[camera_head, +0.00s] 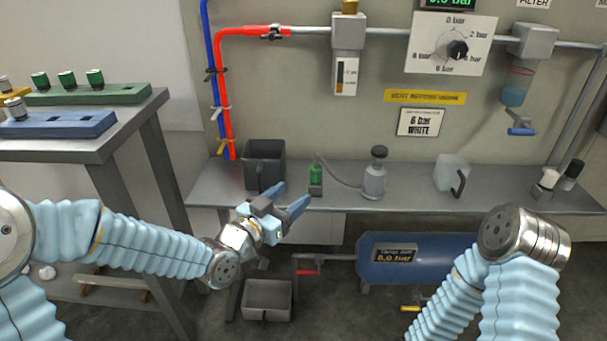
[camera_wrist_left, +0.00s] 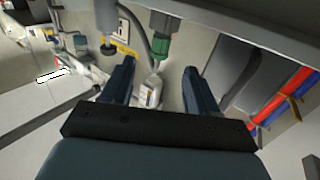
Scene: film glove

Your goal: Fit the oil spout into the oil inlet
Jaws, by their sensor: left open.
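The green fitting (camera_head: 316,174) stands upright on the bench, with a grey hose running from its top to a grey pump can (camera_head: 374,180). I take it to be the oil spout in a holder. My left gripper (camera_head: 292,198) is open and empty, just in front of and left of it. In the left wrist view the green fitting (camera_wrist_left: 161,47) shows beyond and between the two spread fingers (camera_wrist_left: 157,82), not touching them. I cannot tell for certain which part is the oil inlet. My right arm ends in a round wrist at the right, its gripper unseen.
A dark open box (camera_head: 264,163) stands on the grey bench (camera_head: 415,196) left of the fitting. A white jug (camera_head: 451,174) stands farther right. Below are a grey bin (camera_head: 267,300) and a blue tank (camera_head: 450,262). Red and blue pipes run up the wall at left.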

